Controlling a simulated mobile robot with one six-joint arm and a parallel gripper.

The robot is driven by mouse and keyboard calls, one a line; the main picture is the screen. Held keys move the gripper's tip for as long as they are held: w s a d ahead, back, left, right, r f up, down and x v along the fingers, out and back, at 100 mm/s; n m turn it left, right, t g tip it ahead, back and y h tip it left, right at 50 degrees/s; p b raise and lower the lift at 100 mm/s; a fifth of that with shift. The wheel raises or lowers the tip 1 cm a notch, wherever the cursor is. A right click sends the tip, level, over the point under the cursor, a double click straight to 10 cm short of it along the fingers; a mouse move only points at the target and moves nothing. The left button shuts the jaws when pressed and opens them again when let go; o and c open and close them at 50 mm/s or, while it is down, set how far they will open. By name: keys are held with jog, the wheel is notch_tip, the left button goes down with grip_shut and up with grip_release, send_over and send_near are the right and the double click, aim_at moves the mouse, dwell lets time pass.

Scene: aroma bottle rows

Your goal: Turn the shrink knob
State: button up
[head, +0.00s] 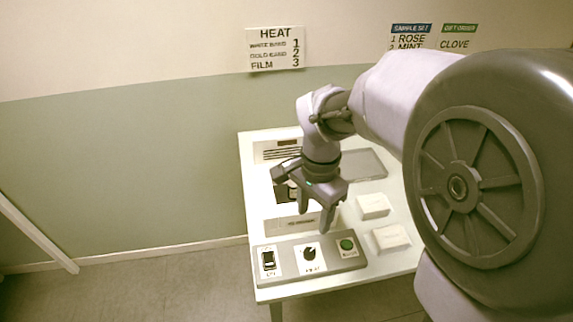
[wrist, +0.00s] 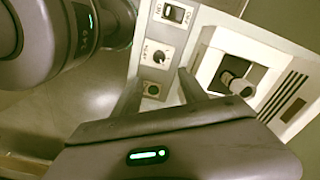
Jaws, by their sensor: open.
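The knob (head: 309,254) is a small black dial on a white plate, in the middle of the grey control panel (head: 352,264) at the table's front edge. Its label looks like "HEAT". In the wrist view the knob (wrist: 159,56) shows between and beyond my fingers. My gripper (head: 315,213) is open and empty, fingers pointing down, above and behind the panel, apart from the knob. In the wrist view my gripper (wrist: 160,83) has its fingers spread. The exact pointer setting is too small to read.
A black rocker switch (head: 268,260) is left of the knob and a green button (head: 347,245) right. White boxes (head: 373,206) (head: 391,238) and a grey tray (head: 362,163) lie on the right. A machine with a dark bottle-like part (wrist: 235,82) stands behind. A HEAT sign (head: 275,48) lists numbers 1 to 3.

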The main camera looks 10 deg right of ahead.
aim_at(310, 252)
notch_tip(310, 252, down, 15)
jog(key=b, duration=0.5)
jog(key=shift+s+r+b, duration=0.1)
jog(key=shift+r+b, duration=0.05)
jog(key=shift+b, duration=0.2)
jog(key=shift+r, duration=0.1)
grip_shut()
